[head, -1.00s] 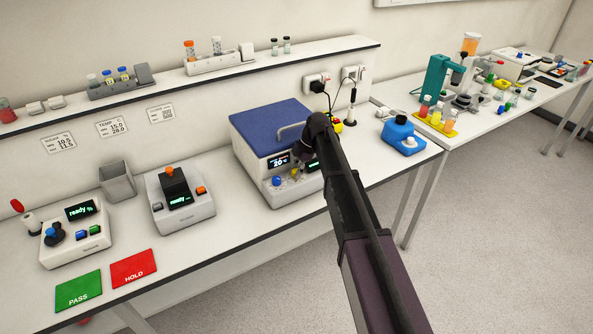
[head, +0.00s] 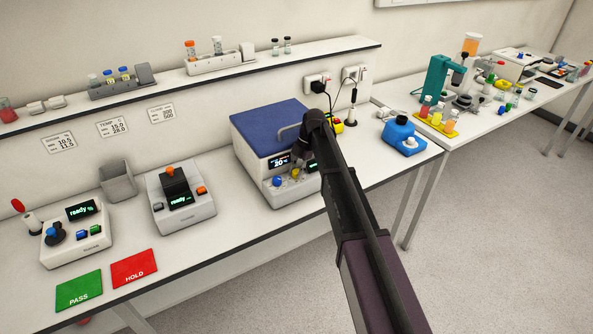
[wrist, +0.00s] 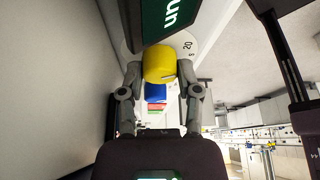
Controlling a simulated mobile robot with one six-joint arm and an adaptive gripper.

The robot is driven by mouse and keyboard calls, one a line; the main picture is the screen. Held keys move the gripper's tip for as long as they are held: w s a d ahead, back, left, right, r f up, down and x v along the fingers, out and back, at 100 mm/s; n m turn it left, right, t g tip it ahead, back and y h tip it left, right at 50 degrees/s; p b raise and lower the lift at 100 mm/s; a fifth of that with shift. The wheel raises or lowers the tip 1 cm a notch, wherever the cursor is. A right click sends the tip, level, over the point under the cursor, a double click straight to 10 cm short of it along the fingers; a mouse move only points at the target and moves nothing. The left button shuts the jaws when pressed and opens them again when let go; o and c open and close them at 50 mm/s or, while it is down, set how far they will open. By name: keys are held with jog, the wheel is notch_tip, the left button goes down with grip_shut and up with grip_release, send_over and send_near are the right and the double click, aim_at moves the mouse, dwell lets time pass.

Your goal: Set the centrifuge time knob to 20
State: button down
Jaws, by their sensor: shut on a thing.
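The centrifuge (head: 262,138) has a blue lid and stands on the bench, with a display (head: 280,161) reading 20 on its front. A blue knob (head: 277,181) sits below that display. In the wrist view my gripper (wrist: 162,82) is shut on a yellow knob (wrist: 159,63), one finger on each side. A white dial behind it shows the marks 20 and 5 to the right of the knob. The knob's exact setting cannot be told. A dark display (wrist: 168,20) with partly cut-off green letters is beside the dial. In the head view my arm hides part of the centrifuge's front right.
Left of the centrifuge stand a grey device (head: 181,204) with an orange knob and a white device (head: 76,234). Green PASS (head: 79,290) and red HOLD (head: 134,268) mats lie in front.

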jog(key=shift+c, duration=1.6)
grip_release()
jog(key=shift+s, duration=0.2)
jog(key=shift+w, duration=0.15)
jog(key=shift+m, duration=0.4)
